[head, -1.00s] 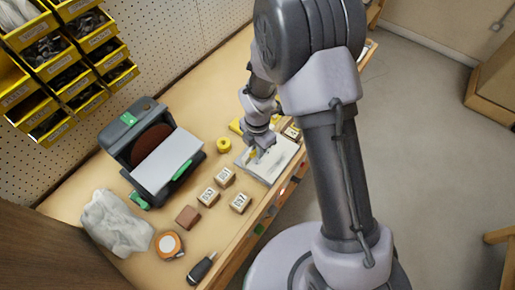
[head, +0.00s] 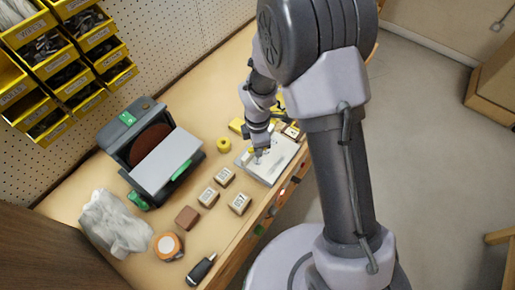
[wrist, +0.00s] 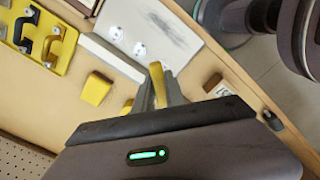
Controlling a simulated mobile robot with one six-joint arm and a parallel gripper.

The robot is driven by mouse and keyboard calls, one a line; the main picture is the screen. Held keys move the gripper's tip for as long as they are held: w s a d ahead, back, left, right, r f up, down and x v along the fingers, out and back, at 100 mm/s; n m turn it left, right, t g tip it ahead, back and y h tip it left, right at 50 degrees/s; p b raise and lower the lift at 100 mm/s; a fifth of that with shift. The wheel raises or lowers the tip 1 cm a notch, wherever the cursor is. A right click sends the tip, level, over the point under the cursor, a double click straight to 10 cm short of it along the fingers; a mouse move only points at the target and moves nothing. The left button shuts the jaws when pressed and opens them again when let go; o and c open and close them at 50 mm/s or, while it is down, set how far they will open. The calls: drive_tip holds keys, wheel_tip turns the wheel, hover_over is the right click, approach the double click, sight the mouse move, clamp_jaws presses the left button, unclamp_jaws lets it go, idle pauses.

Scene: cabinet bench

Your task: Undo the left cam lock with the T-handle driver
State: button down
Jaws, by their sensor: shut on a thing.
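My gripper (wrist: 160,90) is shut on a yellow piece, which I take to be the handle of the T-handle driver (wrist: 157,80). The rest of the driver is hidden or too small to make out. A pale grey panel (wrist: 185,35) lies past the fingertips, with two round white cam locks, the left one (wrist: 116,33) and the other (wrist: 139,49) beside it. In the wrist view both locks are clear of the fingers. In the head view, my gripper (head: 258,155) is over the left part of the panel (head: 275,166); contact there cannot be told.
The bench edge runs close along the panel's right.

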drive_tip(key=m+b, duration=0.1)
drive_tip(key=m, duration=0.2)
drive_tip(key=shift+f+m, duration=0.1)
drive_tip(key=shift+m, duration=0.2)
drive_tip(key=m+b, duration=0.1)
drive_tip(key=m, duration=0.2)
drive_tip(key=shift+m+b, duration=0.55)
drive_tip(key=shift+m, duration=0.55)
drive_tip(key=m+b, duration=0.1)
drive_tip(key=m, duration=0.2)
drive_tip(key=m+b, duration=0.2)
drive_tip(key=m, duration=0.3)
drive_tip(key=shift+m, duration=0.8)
drive_tip(key=m+b, duration=0.2)
drive_tip(key=m, duration=0.2)
drive_tip(key=shift+m, duration=0.4)
drive_tip(key=shift+m+b, duration=0.35)
drive_tip(key=shift+m, duration=0.25)
